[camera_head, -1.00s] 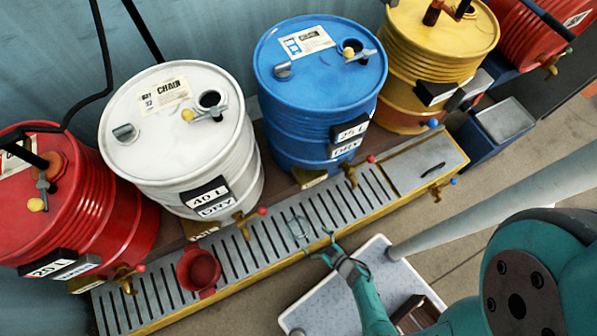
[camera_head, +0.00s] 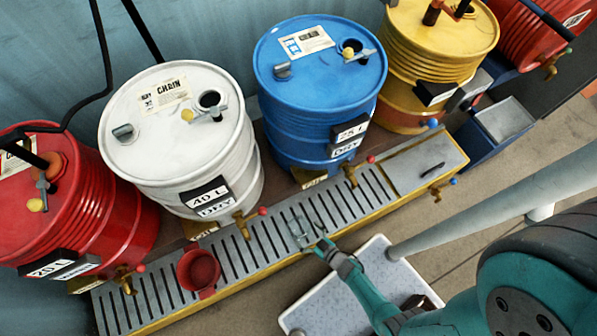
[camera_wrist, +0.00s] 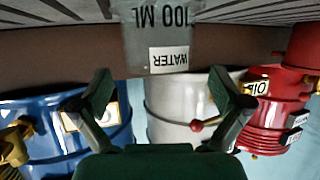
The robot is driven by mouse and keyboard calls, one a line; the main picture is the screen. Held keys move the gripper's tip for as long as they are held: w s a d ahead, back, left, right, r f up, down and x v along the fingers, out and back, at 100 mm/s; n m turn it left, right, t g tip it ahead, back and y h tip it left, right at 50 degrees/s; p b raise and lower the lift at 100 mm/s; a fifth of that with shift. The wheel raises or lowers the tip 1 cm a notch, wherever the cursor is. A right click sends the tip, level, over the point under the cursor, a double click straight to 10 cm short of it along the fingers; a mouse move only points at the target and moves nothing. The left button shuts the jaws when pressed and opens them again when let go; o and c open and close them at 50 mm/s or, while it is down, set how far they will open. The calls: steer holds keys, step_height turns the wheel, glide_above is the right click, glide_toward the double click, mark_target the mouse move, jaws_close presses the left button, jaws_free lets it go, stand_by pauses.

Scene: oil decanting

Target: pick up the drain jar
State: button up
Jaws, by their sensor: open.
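A small see-through grey jar, which I take for the drain jar (camera_head: 297,232), stands on the slotted drip grate in front of the gap between the white and blue drums. In the wrist view the jar (camera_wrist: 160,40) appears upside down, with labels reading "100 ML" and "WATER". My gripper (camera_head: 318,242) is open and empty, close beside the jar on its lower-right side. In the wrist view its fingers (camera_wrist: 160,95) are spread, and the jar lies centred between them, just past the tips. No contact is visible.
The slotted grate (camera_head: 128,304) runs along the drums. A red cup (camera_head: 198,268) stands on it to the left. Brass taps stick out from the white drum (camera_head: 190,110) and blue drum (camera_head: 318,90). A red drum (camera_head: 105,205) stands at left, a yellow one (camera_head: 440,45) at right.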

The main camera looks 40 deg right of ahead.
mark_target(292, 220)
steer(key=shift+x, duration=2.55)
steer(key=shift+r, duration=0.1)
steer(key=c, duration=1)
